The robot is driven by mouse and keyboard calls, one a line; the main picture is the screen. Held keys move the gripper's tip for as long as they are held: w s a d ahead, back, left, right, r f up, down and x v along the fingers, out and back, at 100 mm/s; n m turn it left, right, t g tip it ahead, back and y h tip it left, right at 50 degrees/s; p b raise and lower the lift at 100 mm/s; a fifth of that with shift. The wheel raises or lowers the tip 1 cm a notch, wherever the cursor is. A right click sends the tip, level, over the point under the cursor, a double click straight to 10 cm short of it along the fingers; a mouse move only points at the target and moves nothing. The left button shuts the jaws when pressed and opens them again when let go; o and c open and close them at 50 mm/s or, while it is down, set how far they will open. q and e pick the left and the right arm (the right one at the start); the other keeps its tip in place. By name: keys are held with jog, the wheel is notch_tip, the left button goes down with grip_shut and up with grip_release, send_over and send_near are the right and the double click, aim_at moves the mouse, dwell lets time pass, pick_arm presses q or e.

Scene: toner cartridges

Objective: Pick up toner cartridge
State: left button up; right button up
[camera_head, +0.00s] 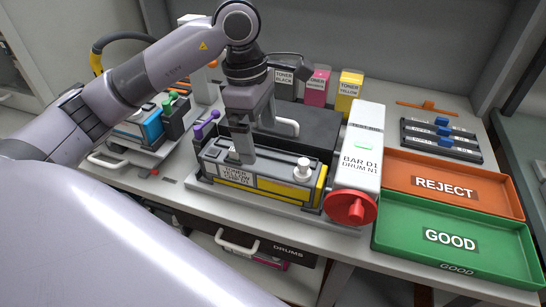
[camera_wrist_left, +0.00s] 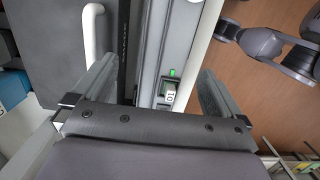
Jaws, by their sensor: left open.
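The toner cartridge (camera_head: 285,184) with yellow sides lies in a grey holder at the middle of the bench in the head view. Its front label reads TONER YELLOW, and it has a white knob on top at its right end. My left gripper (camera_head: 243,158) points down over the left part of the cartridge. In the left wrist view its two fingers (camera_wrist_left: 150,92) are spread wide, with a long grey body bearing a small green light and a white tag between them. The head view does not show clearly whether the fingers touch the cartridge.
A white DRUM unit (camera_head: 362,150) with a red knob stands right of the cartridge. An orange REJECT tray (camera_head: 500,207) and a green GOOD tray (camera_head: 400,243) lie further right. Black, magenta and yellow toner boxes (camera_head: 349,92) stand behind. A blue unit (camera_head: 150,130) sits left.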

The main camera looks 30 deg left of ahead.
aim_at(261, 159)
pick_arm(q)
jog(key=shift+s+d+f, duration=0.1)
jog(key=shift+s+f, duration=0.05)
jog(key=shift+f, duration=0.4)
jog(key=shift+s+d+f, duration=0.1)
jog(key=shift+s+f, duration=0.05)
jog(key=shift+f, duration=0.4)
notch_tip(261, 159, down, 3)
jog(key=shift+d+f+p, duration=0.15)
jog(key=shift+p, duration=0.45)
jog(key=shift+d+f, duration=0.1)
jog(key=shift+f, duration=0.55)
jog(key=shift+w+r, duration=0.1)
jog(key=c, duration=1.7)
pick_arm(e)
jog(key=shift+s+r, duration=0.4)
jog(key=shift+r, duration=0.05)
